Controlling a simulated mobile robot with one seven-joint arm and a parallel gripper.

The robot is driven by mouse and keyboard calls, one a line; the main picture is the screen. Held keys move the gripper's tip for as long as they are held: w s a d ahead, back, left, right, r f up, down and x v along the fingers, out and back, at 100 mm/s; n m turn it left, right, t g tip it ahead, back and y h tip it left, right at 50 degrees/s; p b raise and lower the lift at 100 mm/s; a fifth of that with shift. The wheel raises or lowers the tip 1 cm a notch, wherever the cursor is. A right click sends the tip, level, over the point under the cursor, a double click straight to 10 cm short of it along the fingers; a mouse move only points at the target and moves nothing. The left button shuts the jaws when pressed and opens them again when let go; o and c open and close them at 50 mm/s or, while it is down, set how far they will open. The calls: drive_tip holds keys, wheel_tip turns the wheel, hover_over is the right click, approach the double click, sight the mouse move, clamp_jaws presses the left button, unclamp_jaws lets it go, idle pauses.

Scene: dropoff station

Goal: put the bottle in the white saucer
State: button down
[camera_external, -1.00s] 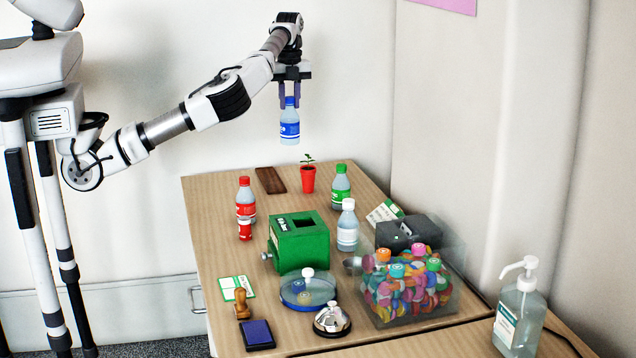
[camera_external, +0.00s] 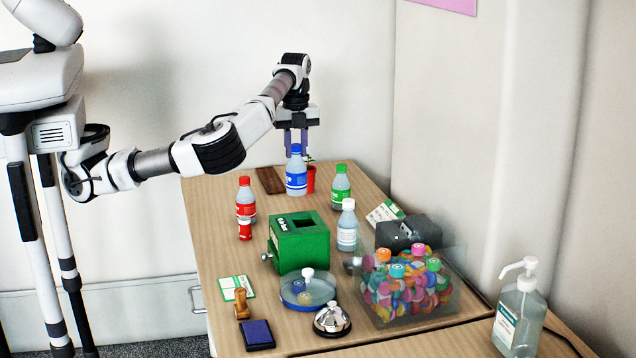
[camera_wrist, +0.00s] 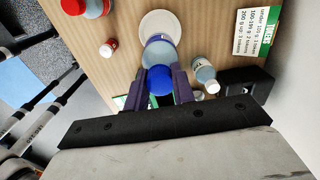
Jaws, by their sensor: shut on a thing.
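The bottle (camera_external: 296,179) is clear with a blue cap and a blue label. My gripper (camera_external: 296,151) is shut on it near the cap and holds it upright above the back part of the table. In the wrist view my gripper (camera_wrist: 164,72) has a finger on each side of the blue cap, and the bottle (camera_wrist: 161,52) extends away from the camera. The white saucer (camera_wrist: 160,19) shows in the wrist view as a pale disc just beyond the bottle, partly covered by it. I cannot make out the saucer in the external view.
A red-capped bottle (camera_external: 245,198), a green-capped bottle (camera_external: 341,190) and a white-capped bottle (camera_external: 348,229) stand nearby. A green box (camera_external: 300,244) is in front. A red plant pot (camera_external: 309,181) is partly hidden behind the held bottle. A brown slab (camera_external: 269,180) lies at the back.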

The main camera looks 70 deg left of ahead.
sight(297, 185)
wheel_tip(297, 185, down, 10)
drive_tip(key=shift+f+p, duration=0.2)
drive_tip(key=shift+p, duration=0.2)
drive_tip(key=shift+f, duration=0.25)
drive_tip(key=c, duration=1.2)
unclamp_jaws()
drive_tip(key=shift+r, duration=0.1)
drive_tip(key=shift+o, duration=0.2)
wheel_tip(297, 185, up, 12)
drive_tip(key=shift+r+b, duration=0.2)
drive_tip(key=shift+b, duration=0.25)
